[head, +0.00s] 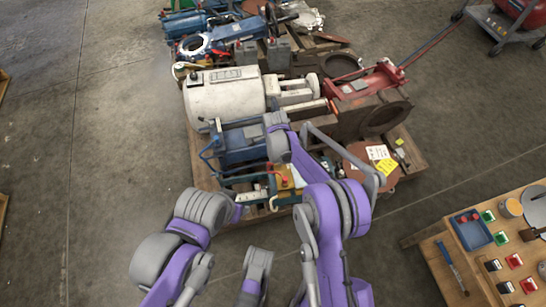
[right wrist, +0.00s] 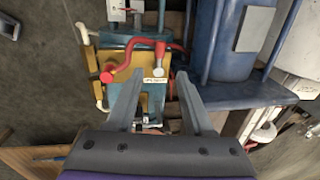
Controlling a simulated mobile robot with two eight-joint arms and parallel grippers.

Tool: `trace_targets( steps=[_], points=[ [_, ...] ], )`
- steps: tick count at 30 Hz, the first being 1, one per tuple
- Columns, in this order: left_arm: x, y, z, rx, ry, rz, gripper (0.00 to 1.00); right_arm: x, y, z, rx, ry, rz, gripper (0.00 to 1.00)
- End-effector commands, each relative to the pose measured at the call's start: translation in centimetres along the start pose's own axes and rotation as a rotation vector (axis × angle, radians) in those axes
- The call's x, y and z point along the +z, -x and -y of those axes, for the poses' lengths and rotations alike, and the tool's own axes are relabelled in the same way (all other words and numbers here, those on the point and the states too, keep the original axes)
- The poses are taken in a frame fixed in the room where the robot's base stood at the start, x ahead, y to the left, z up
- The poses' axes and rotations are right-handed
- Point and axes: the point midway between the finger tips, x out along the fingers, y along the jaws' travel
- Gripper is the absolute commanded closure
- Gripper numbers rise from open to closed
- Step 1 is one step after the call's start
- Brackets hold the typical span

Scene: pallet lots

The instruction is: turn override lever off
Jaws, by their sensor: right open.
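A red bent lever (right wrist: 138,52) shows in the right wrist view, mounted on a teal and yellow unit (right wrist: 90,72). Nothing is between the fingers; contact with the lever cannot be told. In the head view, the unit (head: 286,184) sits at the pallet's near edge, partly hidden by my right arm. My left gripper is not visible.
A blue machine (right wrist: 225,45) stands right beside the unit. A cream motor (head: 225,98), a red jack (head: 370,85) and other machinery crowd the pallet (head: 205,165). A bench (head: 440,262) with small parts stands at right.

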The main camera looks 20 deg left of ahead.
Motion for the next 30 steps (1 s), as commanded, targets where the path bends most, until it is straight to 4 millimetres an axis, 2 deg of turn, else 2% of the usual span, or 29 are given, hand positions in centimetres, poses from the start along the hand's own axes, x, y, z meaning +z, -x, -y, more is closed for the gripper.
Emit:
trace_targets(
  steps=[1, 3, 7, 25, 28, 30],
  points=[
    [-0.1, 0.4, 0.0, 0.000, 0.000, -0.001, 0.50, 0.0, 1.1, 0.0, 0.000, 0.000, 0.000, 0.48],
    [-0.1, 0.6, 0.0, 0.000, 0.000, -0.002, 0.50, 0.0, 1.9, 0.0, 0.000, 0.000, 0.000, 0.48],
    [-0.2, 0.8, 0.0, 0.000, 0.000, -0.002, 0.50, 0.0, 2.8, 0.0, 0.000, 0.000, 0.000, 0.48],
    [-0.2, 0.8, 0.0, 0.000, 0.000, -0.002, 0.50, -0.1, 3.0, 0.0, 0.000, 0.000, 0.000, 0.48],
    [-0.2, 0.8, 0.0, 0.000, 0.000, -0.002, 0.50, -0.8, 3.9, -0.2, -0.003, 0.013, -0.001, 0.48],
    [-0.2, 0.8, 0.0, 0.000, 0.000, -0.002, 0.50, -2.0, 5.5, -0.6, -0.009, 0.041, -0.003, 0.48]
  ],
)
